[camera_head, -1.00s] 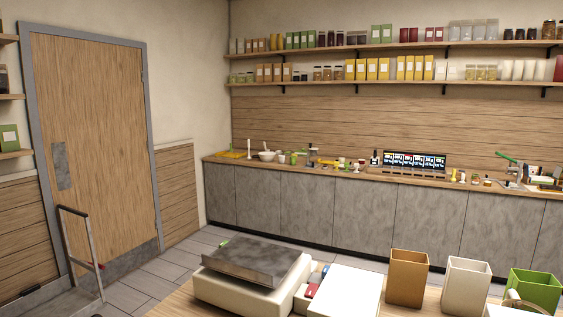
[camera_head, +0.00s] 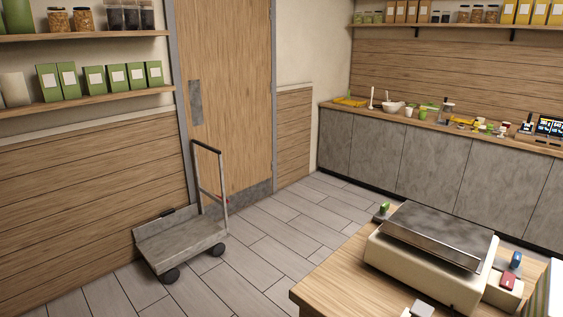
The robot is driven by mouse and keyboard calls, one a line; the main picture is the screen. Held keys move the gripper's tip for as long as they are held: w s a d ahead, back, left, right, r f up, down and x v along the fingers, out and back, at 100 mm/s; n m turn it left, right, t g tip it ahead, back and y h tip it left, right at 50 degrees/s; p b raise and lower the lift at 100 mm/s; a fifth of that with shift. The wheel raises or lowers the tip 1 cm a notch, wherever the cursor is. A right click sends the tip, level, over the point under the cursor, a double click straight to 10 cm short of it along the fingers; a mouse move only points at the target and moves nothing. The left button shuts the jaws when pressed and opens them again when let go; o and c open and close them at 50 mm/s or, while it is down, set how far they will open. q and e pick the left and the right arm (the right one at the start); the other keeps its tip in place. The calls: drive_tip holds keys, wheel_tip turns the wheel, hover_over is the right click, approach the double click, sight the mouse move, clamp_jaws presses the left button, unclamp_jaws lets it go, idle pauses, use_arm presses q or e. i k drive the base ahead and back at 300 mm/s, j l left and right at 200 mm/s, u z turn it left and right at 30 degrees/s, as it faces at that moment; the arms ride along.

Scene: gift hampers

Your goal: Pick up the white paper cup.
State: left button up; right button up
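A small white cup (camera_head: 408,112) stands on the far counter (camera_head: 440,124), just right of a white bowl (camera_head: 392,107). It is too small to tell whether it is the paper cup. Several other small items on that counter, some pale, are hard to make out. Neither of my grippers shows in the view.
A wooden table (camera_head: 330,287) with a large scale (camera_head: 430,262) is at the lower right. A grey platform cart (camera_head: 180,243) stands on the floor at the left, by the door (camera_head: 232,110). Tiled floor (camera_head: 275,240) lies open between cart and table.

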sight(409, 111)
drive_tip(key=i+j+u, duration=0.75)
drive_tip(key=i, duration=0.15)
drive_tip(key=i+j+u, duration=0.15)
drive_tip(key=i+u, duration=0.2)
drive_tip(key=i, duration=0.15)
drive_tip(key=i+l+z, duration=0.1)
drive_tip(key=i+z, duration=1.05)
drive_tip(key=i+j+z, duration=0.2)
drive_tip(key=z, duration=0.15)
drive_tip(key=i+l+z, duration=0.2)
drive_tip(key=i+z, duration=0.6)
drive_tip(key=i, duration=0.25)
drive_tip(key=i+j+z, duration=0.1)
drive_tip(key=i+z, duration=0.3)
drive_tip(key=i, duration=1.85)
drive_tip(key=i+u, duration=0.2)
drive_tip(key=i, duration=0.65)
drive_tip(key=i+l+u, duration=0.15)
drive_tip(key=i, duration=0.65)
